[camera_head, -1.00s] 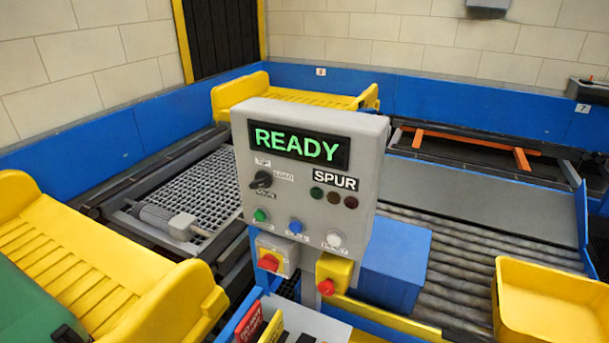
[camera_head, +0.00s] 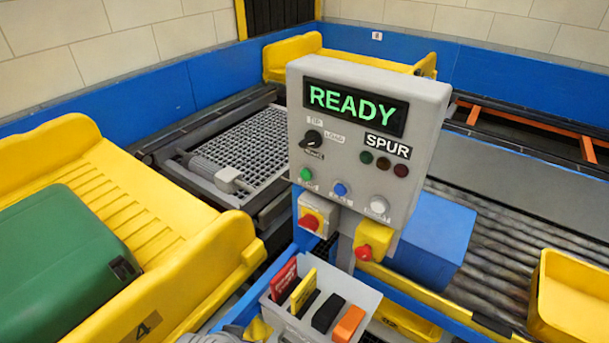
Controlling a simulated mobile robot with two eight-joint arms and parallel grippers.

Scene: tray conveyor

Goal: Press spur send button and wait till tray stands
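The grey SPUR control panel (camera_head: 365,135) stands upright in the middle, and its display (camera_head: 352,107) reads READY in green. Below it are a black selector knob (camera_head: 312,138), a green button (camera_head: 306,174), a blue button (camera_head: 341,189) and a white button (camera_head: 379,205). The button labels are too small to read surely. Three round lamps beneath the SPUR label look dark. A yellow tray (camera_head: 120,190) marked 4 stands at left with a green suitcase (camera_head: 55,262) in it. Another yellow tray (camera_head: 290,55) stands at the back.
Two red mushroom buttons, on a grey-and-yellow box (camera_head: 318,212) and a yellow box (camera_head: 375,237), sit under the panel. A grey holder (camera_head: 360,300) with coloured cards stands in front. A blue box (camera_head: 440,240) and a yellow bin (camera_head: 575,300) are at right by the rollers.

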